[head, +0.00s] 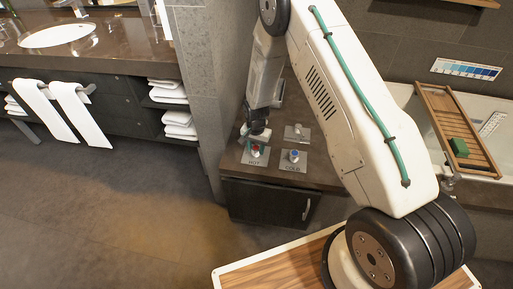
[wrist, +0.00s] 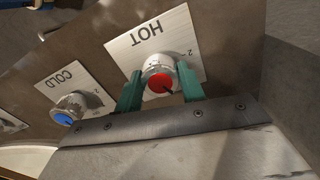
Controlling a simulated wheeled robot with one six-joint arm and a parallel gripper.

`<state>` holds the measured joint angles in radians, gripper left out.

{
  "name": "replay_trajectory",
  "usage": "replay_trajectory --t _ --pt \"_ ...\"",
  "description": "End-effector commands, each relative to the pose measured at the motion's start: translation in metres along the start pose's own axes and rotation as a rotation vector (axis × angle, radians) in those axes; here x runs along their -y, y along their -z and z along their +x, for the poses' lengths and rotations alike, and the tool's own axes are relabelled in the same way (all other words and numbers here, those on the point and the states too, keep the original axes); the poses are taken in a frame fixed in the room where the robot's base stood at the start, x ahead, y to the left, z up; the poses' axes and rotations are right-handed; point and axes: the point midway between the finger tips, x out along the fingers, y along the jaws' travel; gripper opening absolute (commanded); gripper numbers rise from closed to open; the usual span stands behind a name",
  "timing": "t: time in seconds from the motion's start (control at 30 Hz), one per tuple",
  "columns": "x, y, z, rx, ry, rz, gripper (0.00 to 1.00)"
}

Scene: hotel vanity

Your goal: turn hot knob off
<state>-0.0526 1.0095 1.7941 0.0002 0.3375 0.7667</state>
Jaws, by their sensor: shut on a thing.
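The hot knob (wrist: 160,80) has a red cap with a dark pointer line and a pale ridged body on a plate marked HOT. In the wrist view my gripper (wrist: 160,92) has its green fingers on either side of the knob, shut on it. The pointer slants toward the lower right in that view. In the head view the hot knob (head: 256,149) shows as a small red spot below my gripper (head: 257,138), which partly covers it.
The cold knob (head: 293,155), blue-capped, stands just right on its own plate. A small metal fitting (head: 297,132) sits behind it. A bathtub with a wooden caddy (head: 457,130) is at the right. A wall pillar (head: 203,80) stands close left of the counter.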

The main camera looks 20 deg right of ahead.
Motion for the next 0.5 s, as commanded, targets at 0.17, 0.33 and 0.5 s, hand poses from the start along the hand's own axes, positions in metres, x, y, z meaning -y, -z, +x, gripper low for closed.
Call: replay_trajectory --t 0.17,0.33,0.5 --pt "-0.0009 -0.0005 0.0001 0.002 -0.002 0.147 0.17" --pt "-0.0010 -0.0004 0.0002 0.002 -0.002 0.260 0.17" --pt "-0.0012 -0.0003 0.0002 0.002 -0.002 0.339 0.17"
